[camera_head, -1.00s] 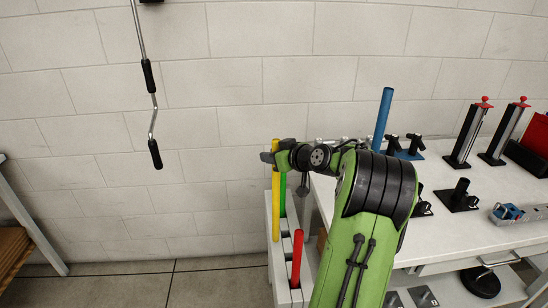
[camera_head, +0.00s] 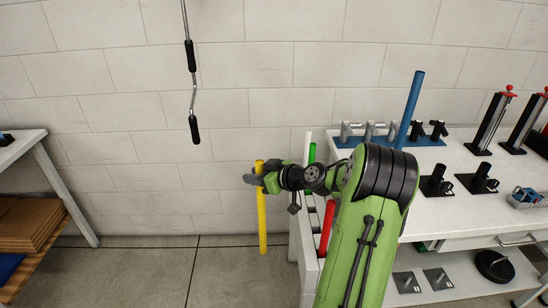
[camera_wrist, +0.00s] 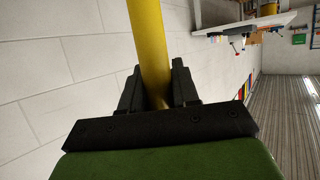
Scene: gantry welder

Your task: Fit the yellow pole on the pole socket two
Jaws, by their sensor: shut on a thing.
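The yellow pole (camera_head: 262,215) is upright in the head view, held in the air to the left of the white rack. My gripper (camera_head: 257,178) is shut on it, near its upper part. In the wrist view the pole (camera_wrist: 150,45) passes between the two black fingers of my gripper (camera_wrist: 158,85). Two black sockets on flat plates stand on the white table, a left one (camera_head: 436,182) and a right one (camera_head: 478,180); both look empty. I cannot tell which one is socket two.
The white rack (camera_head: 308,262) holds a red pole (camera_head: 327,228) and a green pole (camera_head: 312,153). A tilted blue pole (camera_head: 410,108) rises by the blue-based fixture on the white table (camera_head: 440,222). A hanging crank (camera_head: 193,100) is at the left. Floor left of the rack is clear.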

